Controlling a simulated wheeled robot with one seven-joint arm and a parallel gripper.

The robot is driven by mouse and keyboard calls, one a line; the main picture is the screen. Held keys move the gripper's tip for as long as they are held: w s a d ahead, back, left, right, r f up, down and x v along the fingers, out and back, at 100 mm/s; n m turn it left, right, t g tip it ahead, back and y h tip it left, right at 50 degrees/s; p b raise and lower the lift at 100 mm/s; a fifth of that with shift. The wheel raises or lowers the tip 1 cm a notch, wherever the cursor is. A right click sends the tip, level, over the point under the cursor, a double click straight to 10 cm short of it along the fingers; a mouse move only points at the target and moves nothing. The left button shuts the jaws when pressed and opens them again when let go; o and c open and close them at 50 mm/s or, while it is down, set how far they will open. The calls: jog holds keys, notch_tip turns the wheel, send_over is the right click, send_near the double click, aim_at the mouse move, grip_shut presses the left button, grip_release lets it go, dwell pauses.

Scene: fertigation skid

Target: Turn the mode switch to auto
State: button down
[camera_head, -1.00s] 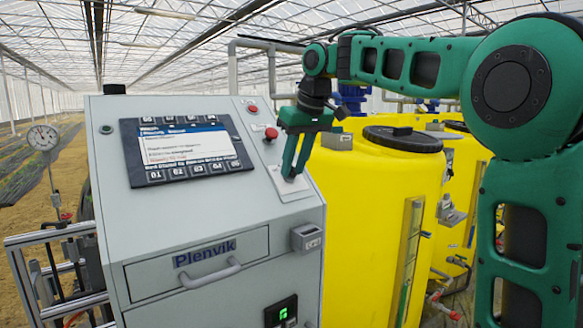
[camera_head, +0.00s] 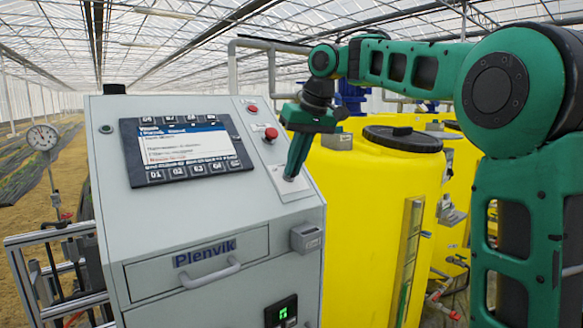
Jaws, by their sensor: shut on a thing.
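The mode switch sits on a pale plate (camera_head: 299,190) at the right of the grey control cabinet's (camera_head: 215,215) sloped panel. My green gripper (camera_head: 290,176) reaches down onto this plate from above. Its fingertips are shut on the mode switch and hide most of it, so I cannot read which mode it points to. From here one finger largely covers the other.
A screen with keys (camera_head: 185,150) is left of the gripper. Two red buttons (camera_head: 271,134) sit just above the plate. A yellow tank (camera_head: 365,230) with a black lid stands close on the right. A drawer handle (camera_head: 210,275) juts out below.

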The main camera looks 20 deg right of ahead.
jog(key=m, duration=0.1)
jog(key=m+y, duration=0.1)
jog(key=m, duration=0.1)
jog(key=shift+d+f+m, duration=0.1)
jog(key=shift+d+m, duration=0.2)
jog(key=shift+d, duration=0.05)
jog(key=shift+f+m+y, duration=0.1)
jog(key=shift+m+y, duration=0.6)
jog(key=shift+m, duration=0.5)
jog(key=c, duration=1.9)
grip_release()
jog(key=v, duration=1)
jog(key=shift+s, duration=0.2)
